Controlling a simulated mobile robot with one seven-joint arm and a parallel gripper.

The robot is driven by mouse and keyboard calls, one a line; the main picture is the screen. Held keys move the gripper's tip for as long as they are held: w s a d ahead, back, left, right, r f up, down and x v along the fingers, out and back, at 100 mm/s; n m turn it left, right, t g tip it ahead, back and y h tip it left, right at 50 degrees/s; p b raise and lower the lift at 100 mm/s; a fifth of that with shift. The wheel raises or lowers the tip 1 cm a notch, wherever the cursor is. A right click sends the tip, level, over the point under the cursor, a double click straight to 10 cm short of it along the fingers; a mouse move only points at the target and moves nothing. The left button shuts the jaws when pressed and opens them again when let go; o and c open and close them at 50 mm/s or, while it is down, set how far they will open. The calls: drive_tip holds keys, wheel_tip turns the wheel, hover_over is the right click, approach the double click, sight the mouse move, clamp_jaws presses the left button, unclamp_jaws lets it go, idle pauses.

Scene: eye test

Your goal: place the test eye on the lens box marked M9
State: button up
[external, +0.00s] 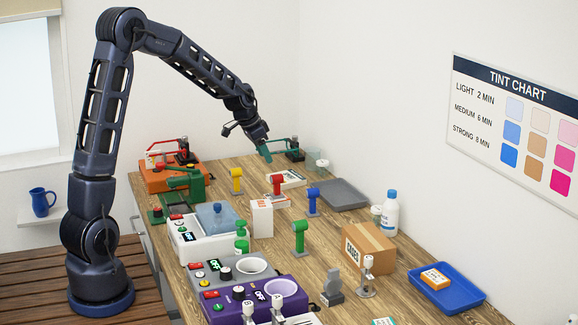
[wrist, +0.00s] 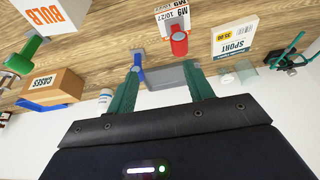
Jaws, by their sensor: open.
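The lens box marked M9 (wrist: 172,12) lies flat on the bench in the wrist view. A red test eye (wrist: 179,44) appears to stand at its edge, on or just behind it; I cannot tell which. In the external view the red eye (external: 277,184) shows by a low white box (external: 278,201). Blue (external: 313,200), yellow (external: 237,180) and green (external: 299,236) upright pieces of similar shape stand nearby. My gripper (external: 265,153) is open and empty, above the far part of the bench. In the wrist view its green fingers (wrist: 164,72) are apart.
A SPORT box (wrist: 234,38), a grey tray (external: 342,195) and clear cups (external: 315,159) are near the gripper. A BULB box (external: 262,218), a CASES carton (external: 368,248), a white bottle (external: 391,214) and several machines crowd the bench. The wall stands close behind. Bare wood shows around (external: 340,225).

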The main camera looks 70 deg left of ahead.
drive_tip(key=s+d+r, duration=0.6)
drive_tip(key=s+d, duration=0.2)
drive_tip(key=d, duration=0.2)
drive_tip(key=s+d+r, duration=0.6)
drive_tip(key=s+d, duration=0.1)
drive_tip(key=d, duration=0.2)
drive_tip(key=s+d, duration=0.4)
drive_tip(key=s, duration=0.6)
drive_tip(key=s+d, duration=0.5)
drive_tip(key=s, duration=0.6)
drive_tip(key=shift+d+r, duration=0.15)
drive_tip(key=shift+r, duration=0.25)
